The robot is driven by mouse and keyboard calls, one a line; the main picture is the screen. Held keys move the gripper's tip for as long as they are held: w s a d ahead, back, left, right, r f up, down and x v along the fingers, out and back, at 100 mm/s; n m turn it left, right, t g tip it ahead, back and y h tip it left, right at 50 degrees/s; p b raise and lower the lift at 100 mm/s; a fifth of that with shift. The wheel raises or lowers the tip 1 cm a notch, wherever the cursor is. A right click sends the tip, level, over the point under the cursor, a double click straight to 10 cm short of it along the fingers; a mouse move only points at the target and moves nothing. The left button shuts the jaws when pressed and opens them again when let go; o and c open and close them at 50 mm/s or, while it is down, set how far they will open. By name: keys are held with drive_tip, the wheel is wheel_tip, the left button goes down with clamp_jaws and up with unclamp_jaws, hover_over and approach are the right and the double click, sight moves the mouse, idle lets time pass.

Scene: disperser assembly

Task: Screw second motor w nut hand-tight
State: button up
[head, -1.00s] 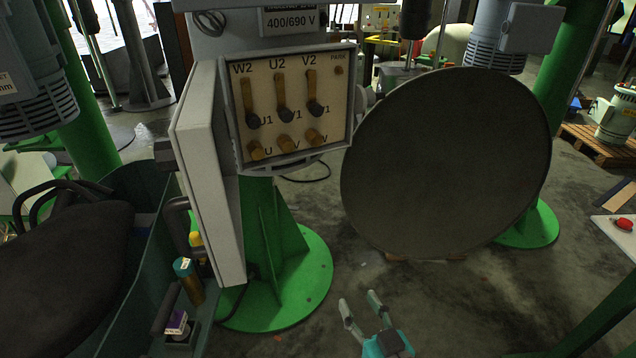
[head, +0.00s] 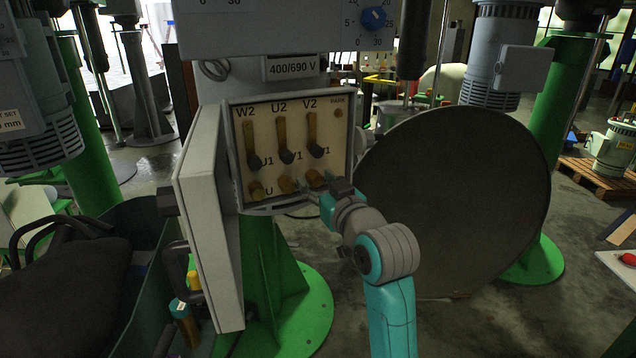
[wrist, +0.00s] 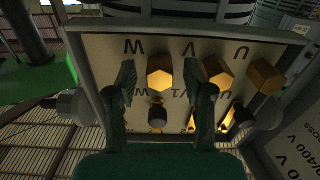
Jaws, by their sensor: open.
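The open terminal box (head: 228,130) holds a cream terminal board (head: 266,135) with brass nuts and link bars. In the head view, the bottom row has the U nut (head: 256,190), V nut (head: 288,185) and W nut (head: 315,178). My gripper (head: 324,192) is at the lower right of the board, partly covering the W nut. In the wrist view, the board appears upside down. My gripper (wrist: 160,88) is open, its fingers on either side of the hexagonal W nut (wrist: 160,75), with no clear contact. The V nut (wrist: 218,70) is close to one finger.
The box's open door (head: 205,225) stands at the left. A large dark disc (head: 470,200) is just right of my arm. A green stand (head: 265,260) is below the box. A dark green bin (head: 150,235) with a black bag is at the lower left.

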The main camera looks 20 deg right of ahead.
drive_tip(key=shift+w, duration=0.1)
clamp_jaws()
